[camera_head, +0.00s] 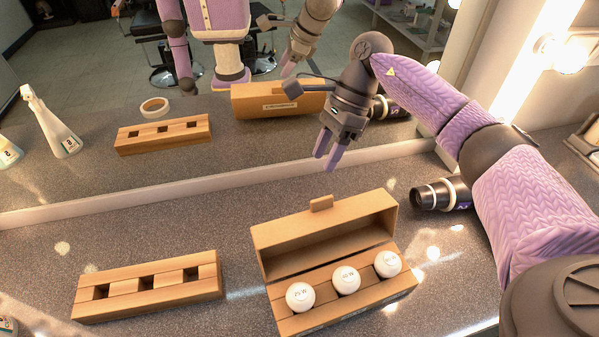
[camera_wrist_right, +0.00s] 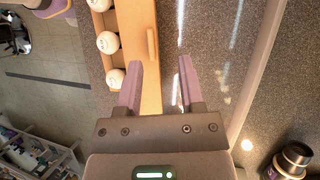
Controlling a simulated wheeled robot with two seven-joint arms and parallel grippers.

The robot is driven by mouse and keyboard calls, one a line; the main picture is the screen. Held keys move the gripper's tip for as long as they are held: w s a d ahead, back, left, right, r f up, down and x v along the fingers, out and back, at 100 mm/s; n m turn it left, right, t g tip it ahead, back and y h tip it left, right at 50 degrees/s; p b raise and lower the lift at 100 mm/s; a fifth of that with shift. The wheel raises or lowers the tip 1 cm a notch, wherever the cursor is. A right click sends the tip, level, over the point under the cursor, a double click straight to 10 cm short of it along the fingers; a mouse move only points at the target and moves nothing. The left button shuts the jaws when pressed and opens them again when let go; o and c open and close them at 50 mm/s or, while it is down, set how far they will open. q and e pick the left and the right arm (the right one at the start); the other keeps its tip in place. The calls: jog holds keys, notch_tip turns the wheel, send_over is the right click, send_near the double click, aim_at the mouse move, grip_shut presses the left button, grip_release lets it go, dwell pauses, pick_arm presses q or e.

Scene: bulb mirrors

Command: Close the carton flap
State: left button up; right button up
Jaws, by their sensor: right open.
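The cardboard carton (camera_head: 345,318) stands on the counter, open, with three white bulbs (camera_head: 346,280) in a row inside. Its flap (camera_head: 325,232) is up at the back, with a small tab (camera_head: 320,204) on its top edge. The flap (camera_wrist_right: 143,30) and tab (camera_wrist_right: 152,45) also show in the right wrist view, beside the bulbs (camera_wrist_right: 107,42). My right gripper (camera_head: 328,160) is above and behind the flap, fingers down, apart and empty. In the right wrist view its fingers (camera_wrist_right: 161,75) are spread, the left one overlapping the flap's outline; contact cannot be told. My left gripper is not in view.
A wooden block with square holes (camera_head: 150,287) lies left of the carton. A black cylinder (camera_head: 441,194) lies behind right, near my right arm. A mirror (camera_head: 240,165) stands along the counter's back, reflecting the carton, block and spray bottle. Counter between block and carton is clear.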

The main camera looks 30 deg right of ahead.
aim_at(323, 198)
jog(key=shift+m+h, duration=0.3)
jog(key=shift+h, duration=0.1)
jog(key=s+f, duration=0.1)
jog(key=f, duration=0.1)
jog(key=s+a+f, duration=0.1)
jog(key=f, duration=0.2)
jog(key=s+f, duration=0.1)
jog(key=f, duration=0.1)
jog(key=shift+a+f, duration=0.3)
jog(key=shift+a, duration=0.1)
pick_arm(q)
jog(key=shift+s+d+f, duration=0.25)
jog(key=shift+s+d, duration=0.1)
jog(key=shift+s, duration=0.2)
pick_arm(e)
jog(key=shift+c, duration=0.6)
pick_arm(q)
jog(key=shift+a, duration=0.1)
pick_arm(e)
grip_shut()
